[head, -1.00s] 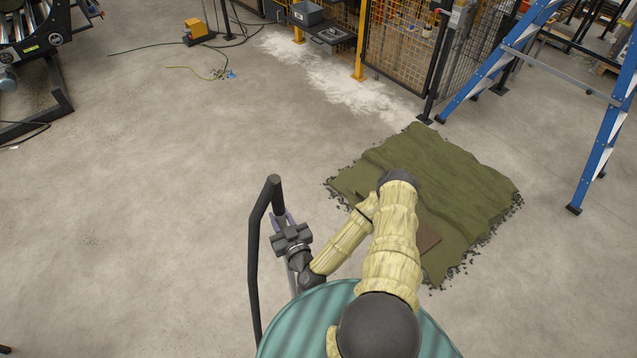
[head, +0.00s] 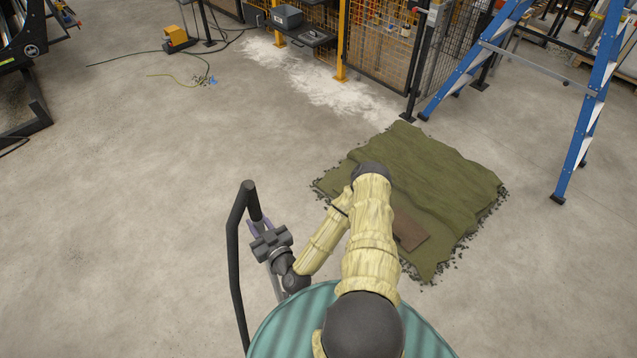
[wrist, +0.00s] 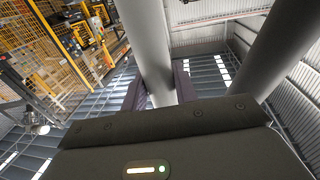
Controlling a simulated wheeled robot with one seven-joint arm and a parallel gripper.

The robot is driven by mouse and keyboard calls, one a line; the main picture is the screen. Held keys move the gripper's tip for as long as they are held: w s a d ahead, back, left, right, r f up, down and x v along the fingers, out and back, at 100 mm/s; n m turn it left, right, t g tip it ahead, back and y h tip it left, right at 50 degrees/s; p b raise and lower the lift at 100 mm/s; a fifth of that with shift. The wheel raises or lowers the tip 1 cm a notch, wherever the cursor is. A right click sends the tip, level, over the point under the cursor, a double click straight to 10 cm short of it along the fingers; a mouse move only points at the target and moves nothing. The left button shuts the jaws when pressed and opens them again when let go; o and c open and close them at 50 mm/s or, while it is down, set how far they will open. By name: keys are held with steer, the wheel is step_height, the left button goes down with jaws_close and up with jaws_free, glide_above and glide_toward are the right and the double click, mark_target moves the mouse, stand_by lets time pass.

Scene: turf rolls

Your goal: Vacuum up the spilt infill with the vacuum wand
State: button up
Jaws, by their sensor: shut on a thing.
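The vacuum wand (head: 234,245) is a dark bent tube at lower centre left in the head view. My gripper (head: 262,228) is shut on it, with purple fingers either side. In the wrist view, a grey tube of the wand (wrist: 148,45) runs between the fingers of my gripper (wrist: 158,88). The wand's lower end is hidden. A pale powdery spill (head: 325,85) lies along the foot of the fence, well away from my gripper. Dark crumbs (head: 465,240) fringe the green turf; I cannot tell which is the infill.
Green turf (head: 440,175) with a brown patch lies to the right of my arm. A blue ladder (head: 575,150) stands at right. Yellow-posted mesh fencing (head: 385,45) borders the spill. A cable (head: 130,58) crosses the floor at back left.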

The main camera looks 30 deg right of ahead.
steer(key=w+d+f+b, duration=0.4)
steer(key=d+b, duration=0.6)
steer(key=b, duration=0.3)
steer(key=w+d+f+b, duration=0.45)
steer(key=d+b, duration=0.45)
steer(key=b, duration=0.3)
steer(key=d+r+h+b, duration=0.1)
steer(key=d+r+b, duration=0.2)
steer(key=d+b, duration=0.4)
steer(key=shift+s+m+b, duration=0.25)
steer(key=shift+m+b, duration=0.05)
steer(key=shift+b, duration=0.5)
steer(key=shift+f, duration=0.15)
